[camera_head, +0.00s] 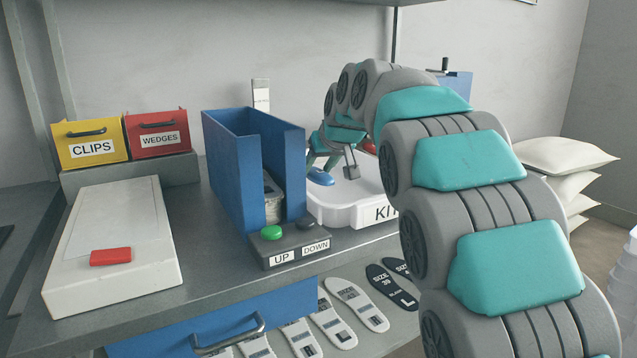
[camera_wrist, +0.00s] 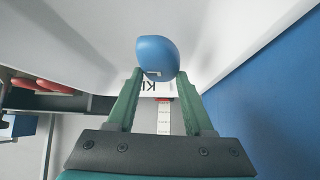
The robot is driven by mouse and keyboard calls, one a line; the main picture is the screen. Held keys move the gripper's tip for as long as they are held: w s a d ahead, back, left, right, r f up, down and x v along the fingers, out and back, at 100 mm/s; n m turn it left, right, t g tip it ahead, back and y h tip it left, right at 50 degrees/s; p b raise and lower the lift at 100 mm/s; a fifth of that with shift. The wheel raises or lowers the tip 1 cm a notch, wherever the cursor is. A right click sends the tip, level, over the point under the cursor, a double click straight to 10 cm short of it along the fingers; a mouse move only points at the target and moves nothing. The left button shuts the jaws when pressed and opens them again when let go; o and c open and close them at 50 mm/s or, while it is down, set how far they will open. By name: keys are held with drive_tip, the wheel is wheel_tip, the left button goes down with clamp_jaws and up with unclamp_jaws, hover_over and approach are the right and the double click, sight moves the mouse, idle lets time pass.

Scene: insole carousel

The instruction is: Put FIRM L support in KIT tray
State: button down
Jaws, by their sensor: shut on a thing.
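A small blue, rounded support (camera_head: 320,177) is held over the white KIT tray (camera_head: 345,215) in the head view. It also shows at the fingertips in the wrist view (camera_wrist: 157,56). I cannot read FIRM or L on it; only a small pale mark shows at its lower edge. My gripper (camera_head: 323,164) has its two green fingers shut on the support, and both fingers show in the wrist view (camera_wrist: 158,74). Whether the support touches the tray floor I cannot tell. My arm hides the tray's right side and part of its KIT label.
A tall blue housing (camera_head: 225,160) stands just left of the tray, with an UP/DOWN button box (camera_head: 290,246) in front. Yellow CLIPS (camera_head: 90,142) and red WEDGES (camera_head: 157,133) bins and a white box (camera_head: 115,240) stand further left. Several insoles (camera_head: 350,300) lie below.

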sight(322, 177)
drive_tip(key=shift+f, duration=1.85)
drive_tip(key=shift+c, duration=1.4)
unclamp_jaws()
drive_tip(key=shift+f, duration=0.1)
drive_tip(key=v, duration=1.2)
drive_tip(key=shift+b, duration=0.35)
